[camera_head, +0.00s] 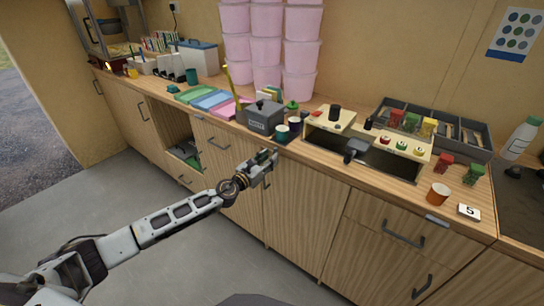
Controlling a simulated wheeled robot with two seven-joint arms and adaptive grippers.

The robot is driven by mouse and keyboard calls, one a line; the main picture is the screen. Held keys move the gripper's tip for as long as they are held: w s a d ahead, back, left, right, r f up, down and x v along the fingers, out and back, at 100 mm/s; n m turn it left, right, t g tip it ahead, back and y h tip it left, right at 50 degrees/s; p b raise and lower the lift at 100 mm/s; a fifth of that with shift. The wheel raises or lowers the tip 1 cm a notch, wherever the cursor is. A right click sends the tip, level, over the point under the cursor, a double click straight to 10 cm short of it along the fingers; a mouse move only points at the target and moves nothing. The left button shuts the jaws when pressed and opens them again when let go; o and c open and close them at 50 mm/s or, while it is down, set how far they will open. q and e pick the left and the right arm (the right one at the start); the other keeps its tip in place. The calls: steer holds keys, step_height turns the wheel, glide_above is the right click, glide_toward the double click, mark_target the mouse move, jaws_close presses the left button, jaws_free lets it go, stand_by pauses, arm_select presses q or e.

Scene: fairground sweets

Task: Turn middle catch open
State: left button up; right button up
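A pale wooden unit (352,127) stands on the counter, with a dark open recess along its front. On its right part sit three small round pieces in a row: a red one (385,140), a middle one (402,145) and a green one (418,150). These may be the catches; their turn position is too small to tell. My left gripper (268,158) is in front of the counter edge, left of the unit and apart from it. Its fingers are small and dark, and I cannot tell whether they are open.
A dark grey tool (355,150) shows at the unit's recess. A grey box (264,117) and dark cups (295,125) stand left of it. A divided grey tray (468,152) is behind. Floor left is clear.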

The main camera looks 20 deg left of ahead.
arm_select(q)
steer(key=shift+x, duration=1.25)
steer(key=shift+c, duration=0.5)
jaws_close()
